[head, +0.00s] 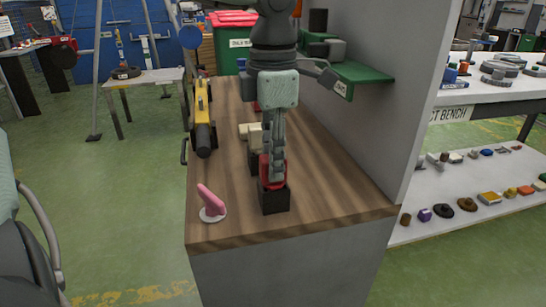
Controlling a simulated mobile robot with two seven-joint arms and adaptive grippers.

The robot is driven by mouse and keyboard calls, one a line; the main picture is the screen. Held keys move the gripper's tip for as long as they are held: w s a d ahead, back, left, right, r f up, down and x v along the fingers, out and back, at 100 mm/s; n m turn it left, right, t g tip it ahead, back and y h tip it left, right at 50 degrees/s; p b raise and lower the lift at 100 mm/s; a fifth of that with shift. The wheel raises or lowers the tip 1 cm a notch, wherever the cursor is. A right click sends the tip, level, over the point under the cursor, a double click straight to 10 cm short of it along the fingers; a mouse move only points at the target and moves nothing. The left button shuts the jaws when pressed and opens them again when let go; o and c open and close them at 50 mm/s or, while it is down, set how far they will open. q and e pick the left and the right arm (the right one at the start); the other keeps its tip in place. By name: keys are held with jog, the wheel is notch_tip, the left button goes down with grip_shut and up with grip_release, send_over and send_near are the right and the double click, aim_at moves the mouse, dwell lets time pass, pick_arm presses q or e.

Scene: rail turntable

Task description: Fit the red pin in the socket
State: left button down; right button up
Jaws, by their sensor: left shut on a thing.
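My left gripper (273,158) points straight down over the near part of the wooden bench top (240,228). It is shut on the red pin (265,170), which shows as red around and between the fingertips. Directly below is a black block (274,201), which looks like the socket, standing near the front of the bench. The pin's lower end meets the block's top edge in the picture. I cannot tell whether it is inside, touching or just above, because the fingers hide part of it. My right gripper is not in view.
A pink piece on a white disc (211,214) stands left of the block. A yellow and black tool (202,120) lies along the left edge. A beige piece (248,131) is behind the gripper. A grey panel (385,110) and green shelf (362,73) bound the right side.

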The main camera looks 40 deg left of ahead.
pick_arm(q)
jog(key=shift+r, duration=0.6)
dwell(0.5)
jog(key=shift+r+p, duration=0.15)
jog(key=shift+p, duration=0.15)
jog(key=shift+r+p, duration=1.6)
jog(key=shift+r, duration=1.35)
jog(key=shift+r, duration=0.15)
jog(key=shift+r+p, duration=0.8)
jog(key=shift+r, duration=1.55)
